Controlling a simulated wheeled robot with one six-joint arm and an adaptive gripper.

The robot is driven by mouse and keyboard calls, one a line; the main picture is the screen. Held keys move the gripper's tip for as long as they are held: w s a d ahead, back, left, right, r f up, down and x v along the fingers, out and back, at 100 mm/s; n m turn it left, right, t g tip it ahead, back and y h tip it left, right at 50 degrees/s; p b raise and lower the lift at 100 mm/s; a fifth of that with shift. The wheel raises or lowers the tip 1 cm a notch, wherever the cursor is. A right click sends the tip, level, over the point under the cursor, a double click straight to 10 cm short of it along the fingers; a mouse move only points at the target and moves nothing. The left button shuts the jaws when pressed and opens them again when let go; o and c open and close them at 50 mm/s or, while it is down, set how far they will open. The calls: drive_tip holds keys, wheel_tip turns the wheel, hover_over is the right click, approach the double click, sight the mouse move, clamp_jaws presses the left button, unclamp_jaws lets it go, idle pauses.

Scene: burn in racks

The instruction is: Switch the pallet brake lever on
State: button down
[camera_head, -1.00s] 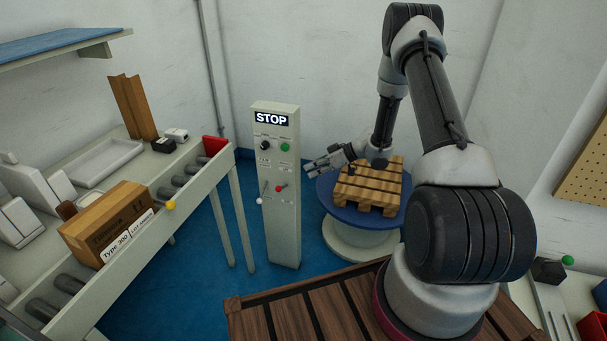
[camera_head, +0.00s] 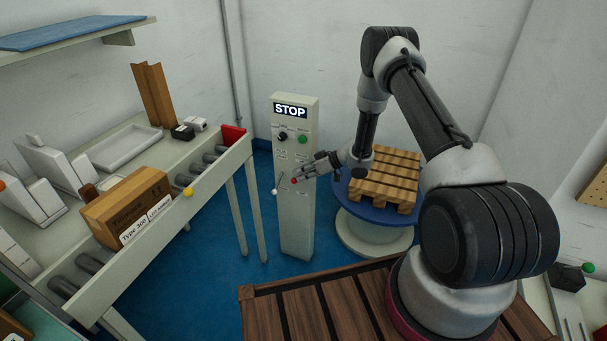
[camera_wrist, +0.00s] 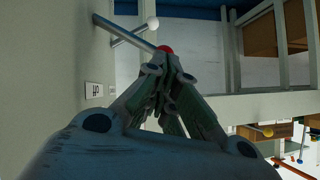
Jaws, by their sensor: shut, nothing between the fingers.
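A grey control post (camera_head: 296,225) has a lit STOP sign and two levers on its front. One lever has a red knob (camera_head: 294,180), the other a white knob (camera_head: 275,192). Their labels are too small to read, so I cannot tell which is the pallet brake. My gripper (camera_head: 299,175) is shut and empty in front of the post, by the red knob. In the wrist view the red knob (camera_wrist: 165,49) sits just beyond my fingertips (camera_wrist: 168,68); contact is unclear. The white knob (camera_wrist: 153,22) is farther off, beside the red lever's rod.
A wooden pallet (camera_head: 384,177) rests on a blue turntable (camera_head: 347,196) right of the post. A roller conveyor (camera_head: 215,183) with a cardboard box (camera_head: 125,208) stands at left. A black knob (camera_head: 282,136) and green button (camera_head: 303,139) sit above the levers.

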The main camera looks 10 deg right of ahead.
drive_tip(key=shift+s+a+f+n+h, duration=0.15)
drive_tip(key=shift+s+f+n+h, duration=0.1)
drive_tip(key=shift+n+h, duration=0.05)
drive_tip(key=shift+s+a+f+t, duration=0.1)
drive_tip(key=shift+s+f+t, duration=0.1)
drive_tip(key=shift+t, duration=0.1)
drive_tip(key=shift+s+a+f+n, duration=0.1)
drive_tip(key=shift+a+f+n, duration=0.1)
drive_tip(key=shift+n, duration=0.1)
wheel_tip(320, 180, down, 7)
drive_tip(key=s+a+n+t+h, duration=0.1)
drive_tip(key=n+t+h, duration=0.2)
drive_tip(key=n+t, duration=0.1)
drive_tip(key=shift+s+t, duration=0.4)
drive_tip(key=shift+t, duration=0.3)
drive_tip(key=shift+a, duration=0.1)
drive_tip(key=shift+r, duration=0.7)
